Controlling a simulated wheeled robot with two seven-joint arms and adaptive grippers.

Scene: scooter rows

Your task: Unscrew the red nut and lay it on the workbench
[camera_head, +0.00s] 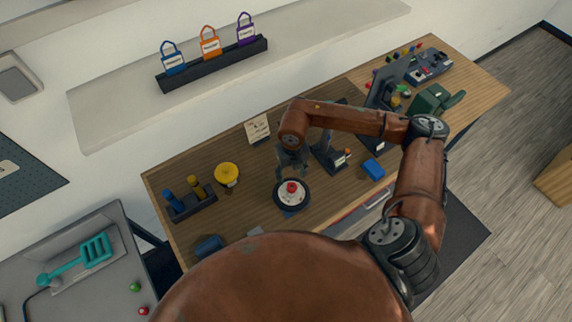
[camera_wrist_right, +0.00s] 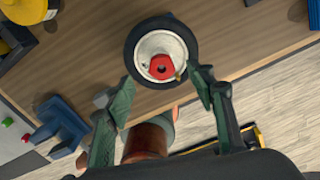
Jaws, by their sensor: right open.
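The red nut (camera_head: 291,187) sits at the centre of a white hub in a black-tyred wheel (camera_head: 278,201) on the wooden workbench (camera_head: 243,208). In the right wrist view the nut (camera_wrist_right: 161,67) shows with a dark hole in its middle, on the pale hub of the wheel (camera_wrist_right: 134,40). My right gripper (camera_head: 292,172) is just above the wheel in the head view. In the wrist view its green fingers (camera_wrist_right: 162,80) are spread wide, one on each side of the wheel's near edge, with nothing between them gripped. My left gripper is not in view.
A yellow round object (camera_head: 227,174) and a dark holder with blue and yellow tools (camera_head: 190,204) stand left of the wheel. A blue block (camera_head: 373,168) lies to the right. A small card (camera_head: 257,129) stands behind. Bare wood lies between the yellow object and the wheel.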

